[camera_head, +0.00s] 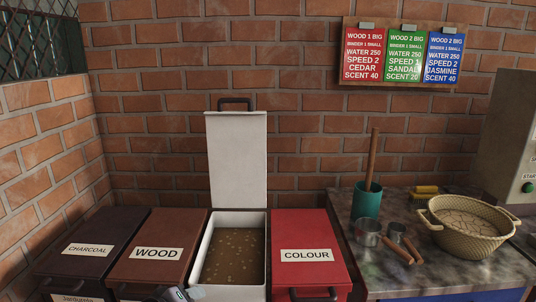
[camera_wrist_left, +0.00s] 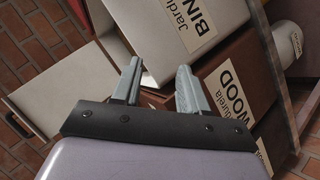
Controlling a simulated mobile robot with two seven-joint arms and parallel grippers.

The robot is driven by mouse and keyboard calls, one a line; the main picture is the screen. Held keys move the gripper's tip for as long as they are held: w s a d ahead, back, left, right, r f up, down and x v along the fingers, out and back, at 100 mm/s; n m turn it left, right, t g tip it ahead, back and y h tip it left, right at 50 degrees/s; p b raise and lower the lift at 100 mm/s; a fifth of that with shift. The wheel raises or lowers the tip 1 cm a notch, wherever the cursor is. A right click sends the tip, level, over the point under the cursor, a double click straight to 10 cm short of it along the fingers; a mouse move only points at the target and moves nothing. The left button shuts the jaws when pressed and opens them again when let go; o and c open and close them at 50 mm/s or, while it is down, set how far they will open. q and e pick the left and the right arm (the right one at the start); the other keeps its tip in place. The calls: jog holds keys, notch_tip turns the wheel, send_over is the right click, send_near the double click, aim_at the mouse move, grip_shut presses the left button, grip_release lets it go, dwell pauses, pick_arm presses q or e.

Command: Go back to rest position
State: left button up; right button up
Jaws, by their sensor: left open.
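My left gripper (camera_head: 177,293) shows only as a small grey piece at the bottom edge of the head view, in front of the wood bin and the open white bin. In the left wrist view its two fingers (camera_wrist_left: 160,66) are apart with nothing between them. Beyond them are a white bin (camera_wrist_left: 170,40) with a label starting "BIN" and a brown bin (camera_wrist_left: 205,70) labelled WOOD. My right gripper is in neither view.
The white bin (camera_head: 201,270) has its lid (camera_head: 238,160) raised and holds brown powder. Charcoal (camera_head: 85,250), wood (camera_head: 155,238) and red colour (camera_head: 303,230) bins are closed. The counter (camera_head: 420,280) holds a green cup (camera_head: 366,200), metal scoops (camera_head: 367,232) and a basket (camera_head: 465,240).

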pick_arm(q)
jog(key=s+f+m, duration=0.3)
jog(key=s, duration=0.6)
jog(key=s+a+f+m+y, duration=0.1)
jog(key=s+f+m, duration=0.2)
jog(key=s, duration=0.7)
jog(key=s+f+m+y, duration=0.1)
jog(key=s+f+m, duration=0.2)
jog(key=s, duration=0.6)
jog(key=shift+s+a+f+m, duration=0.3)
jog(key=shift+a+f+m, duration=0.1)
jog(key=shift+f, duration=0.55)
